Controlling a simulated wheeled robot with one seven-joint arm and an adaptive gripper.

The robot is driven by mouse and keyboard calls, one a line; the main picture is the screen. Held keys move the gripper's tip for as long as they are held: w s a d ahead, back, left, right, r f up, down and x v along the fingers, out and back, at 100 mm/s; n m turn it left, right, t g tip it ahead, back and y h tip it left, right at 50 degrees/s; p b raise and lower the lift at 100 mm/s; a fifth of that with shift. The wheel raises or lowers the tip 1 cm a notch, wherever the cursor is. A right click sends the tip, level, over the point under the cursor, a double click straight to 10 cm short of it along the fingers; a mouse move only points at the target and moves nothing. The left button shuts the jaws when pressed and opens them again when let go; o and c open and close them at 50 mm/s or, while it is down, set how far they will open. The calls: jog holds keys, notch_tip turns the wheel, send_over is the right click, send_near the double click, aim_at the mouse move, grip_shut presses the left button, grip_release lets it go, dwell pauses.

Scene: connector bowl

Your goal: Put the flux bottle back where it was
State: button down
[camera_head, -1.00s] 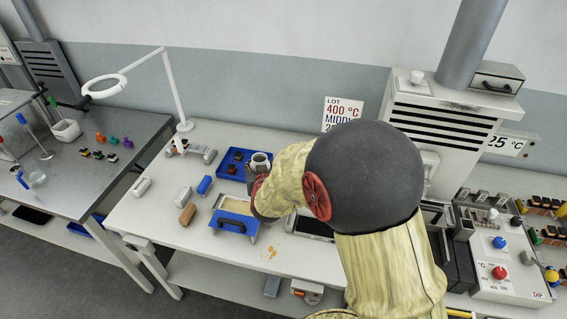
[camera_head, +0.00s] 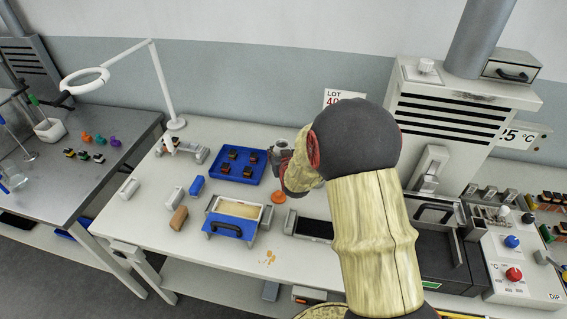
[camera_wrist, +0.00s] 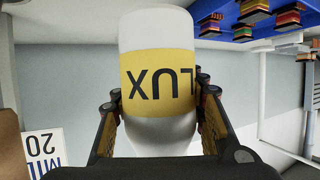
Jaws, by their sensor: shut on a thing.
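The flux bottle is in my gripper. In the wrist view the bottle (camera_wrist: 158,130) fills the middle, white with a yellow label whose letters appear upside down. My gripper (camera_wrist: 157,108) is shut on it, with one finger on each side. In the head view my gripper (camera_head: 284,162) is over the bench, just right of the blue tray, and the bottle's pale top (camera_head: 281,145) shows above it. An orange disc (camera_head: 279,197) lies on the bench just in front of the gripper. I cannot tell the bottle's height above the bench.
The blue tray (camera_head: 238,178) holds several dark parts. A dark rectangular tray (camera_head: 313,228) lies to the right. A machine (camera_head: 452,105) stands at the back right.

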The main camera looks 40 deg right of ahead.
jog(key=shift+w+d+f+b, duration=0.15)
jog(key=shift+d+f+b, duration=0.15)
jog(key=shift+d+f, duration=0.65)
jog(key=shift+d+f+b, duration=0.1)
jog(key=shift+f+b, duration=0.7)
jog(key=shift+f, duration=0.85)
jog(key=shift+f, duration=0.1)
jog(key=shift+f, duration=0.15)
jog(key=c, duration=1.1)
grip_release()
jog(key=shift+o, duration=0.4)
jog(key=shift+r, duration=0.2)
